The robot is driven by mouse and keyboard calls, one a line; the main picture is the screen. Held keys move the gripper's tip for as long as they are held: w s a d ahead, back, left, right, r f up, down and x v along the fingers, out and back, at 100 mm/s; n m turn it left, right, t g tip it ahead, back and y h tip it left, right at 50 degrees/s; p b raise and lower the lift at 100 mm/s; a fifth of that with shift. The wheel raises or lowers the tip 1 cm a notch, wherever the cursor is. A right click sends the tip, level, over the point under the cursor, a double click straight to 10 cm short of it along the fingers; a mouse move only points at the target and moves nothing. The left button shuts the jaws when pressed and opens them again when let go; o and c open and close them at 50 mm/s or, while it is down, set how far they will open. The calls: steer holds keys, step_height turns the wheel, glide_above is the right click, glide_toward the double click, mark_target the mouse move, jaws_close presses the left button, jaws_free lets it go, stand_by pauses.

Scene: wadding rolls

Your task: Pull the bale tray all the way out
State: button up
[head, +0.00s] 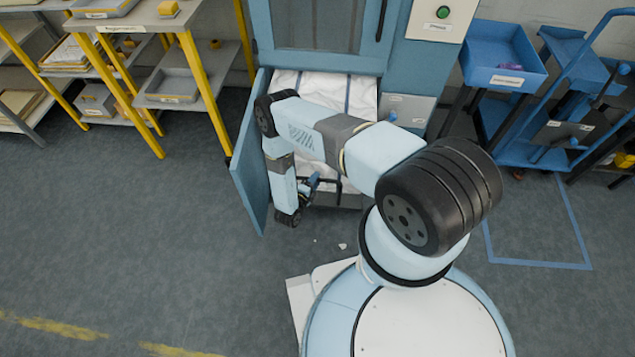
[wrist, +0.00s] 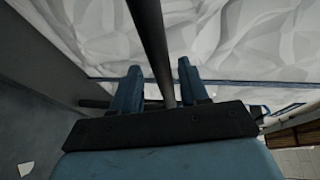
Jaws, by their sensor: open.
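A white wrapped bale (head: 345,92) with dark straps sits inside the open lower bay of a blue machine (head: 320,62). The bale tray under it is mostly hidden by my arm and the bale. My gripper (head: 312,184) is low at the front of the bay, beside the open door. In the wrist view, its two blue fingers (wrist: 158,68) are apart, with a dark bar (wrist: 152,40) running between them. I cannot tell whether either finger touches the bar. The bale's crumpled white face (wrist: 240,40) lies just beyond the fingertips.
The blue machine door (head: 250,160) stands open left of my arm, close to it. A yellow-legged shelf table (head: 200,85) stands at the left, and a blue cart (head: 505,125) at the right. The floor (head: 150,230) in front is mostly clear, with small white scraps near my base.

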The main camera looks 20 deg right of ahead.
steer(key=v, duration=1.4)
steer(key=shift+d+f, duration=0.1)
stand_by(0.6)
